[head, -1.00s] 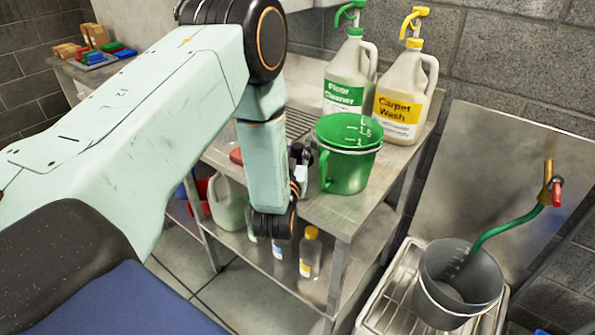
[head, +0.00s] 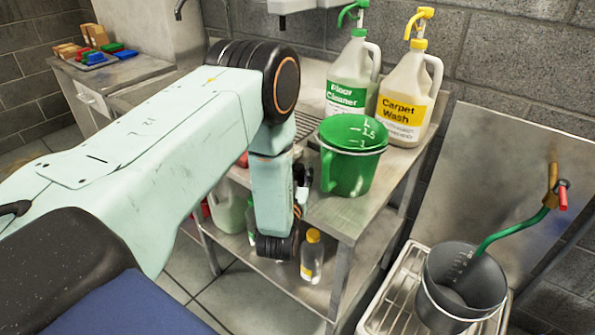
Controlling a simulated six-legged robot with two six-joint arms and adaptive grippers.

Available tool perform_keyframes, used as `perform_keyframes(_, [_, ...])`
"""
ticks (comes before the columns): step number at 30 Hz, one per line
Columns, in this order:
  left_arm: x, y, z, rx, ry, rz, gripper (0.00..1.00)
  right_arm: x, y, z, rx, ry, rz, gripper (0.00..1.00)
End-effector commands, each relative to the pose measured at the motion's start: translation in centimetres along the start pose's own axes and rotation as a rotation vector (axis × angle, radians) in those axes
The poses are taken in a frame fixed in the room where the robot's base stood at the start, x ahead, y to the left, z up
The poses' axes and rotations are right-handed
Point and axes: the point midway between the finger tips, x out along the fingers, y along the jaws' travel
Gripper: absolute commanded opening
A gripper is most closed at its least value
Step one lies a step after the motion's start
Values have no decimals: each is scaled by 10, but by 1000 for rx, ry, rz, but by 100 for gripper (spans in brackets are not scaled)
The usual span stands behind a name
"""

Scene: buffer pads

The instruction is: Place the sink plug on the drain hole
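I cannot make out a sink plug or a drain hole in the head view. My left arm crosses the left half of the picture and bends down in front of the metal bench (head: 345,213). My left gripper (head: 303,186) is mostly hidden behind its forearm. Only small dark and pale parts show, just left of the green jug, so I cannot tell whether it is open or holding anything. A dark tap (head: 179,8) and ridged draining surface (head: 309,128) show behind the arm. My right gripper is not in view.
The green jug (head: 352,172), floor cleaner bottle (head: 346,92) and carpet wash bottle (head: 401,122) stand on the bench. A grey bucket (head: 462,290) with a green hose stands at lower right. Bottles stand on the lower shelf. Coloured blocks (head: 98,57) lie at the far left.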

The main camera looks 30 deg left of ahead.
Motion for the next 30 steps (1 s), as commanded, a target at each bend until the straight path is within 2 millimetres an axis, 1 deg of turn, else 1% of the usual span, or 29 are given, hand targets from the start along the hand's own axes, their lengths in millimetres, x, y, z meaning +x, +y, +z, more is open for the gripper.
perform_keyframes(1, [0,0,0,0,0,1,42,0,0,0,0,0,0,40])
perform_keyframes(4, [0,0,0,0,0,1,51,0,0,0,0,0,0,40])
perform_keyframes(15, [-2,0,-3,0,-1,1,51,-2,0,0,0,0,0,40])
perform_keyframes(17, [-9,1,-1,1,-3,1,51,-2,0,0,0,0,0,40])
perform_keyframes(20, [-26,1,-1,2,-4,4,51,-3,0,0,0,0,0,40])
perform_keyframes(27, [-77,1,0,2,-5,4,51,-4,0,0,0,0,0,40])
perform_keyframes(30, [-94,1,-2,3,-3,4,51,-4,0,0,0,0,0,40])
